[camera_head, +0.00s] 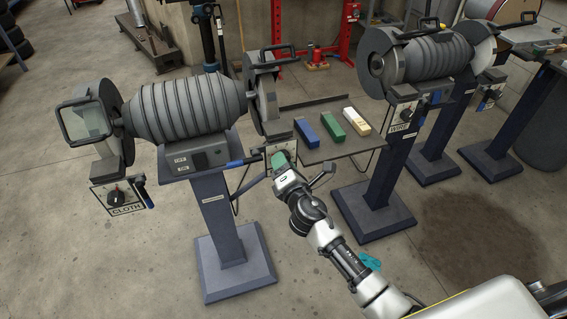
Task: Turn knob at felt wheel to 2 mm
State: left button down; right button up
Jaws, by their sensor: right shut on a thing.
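The near grey double-ended machine (185,108) stands on a blue pedestal (225,222). My right gripper (280,160) reaches in from the lower right to the plate under this machine's right wheel (264,98). It is shut on the knob there. The gripper covers the knob and most of its plate, so I cannot read the setting or label. My left gripper is not in view.
A small tray table (318,154) holds a blue bar (306,131), a green bar (332,123) and a pale bar (356,121) close to my right gripper. A second machine (425,58), labelled WIRE, stands at the right. The front floor is mostly clear; a teal item (370,261) lies there.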

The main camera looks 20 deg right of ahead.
jog(key=shift+n, duration=0.6)
jog(key=shift+f, duration=0.1)
jog(key=o, duration=0.9)
jog(key=shift+o, duration=0.2)
jog(key=s, duration=1.1)
jog(key=shift+d+b, duration=0.2)
jog(key=shift+b, duration=0.1)
jog(key=shift+w, duration=0.1)
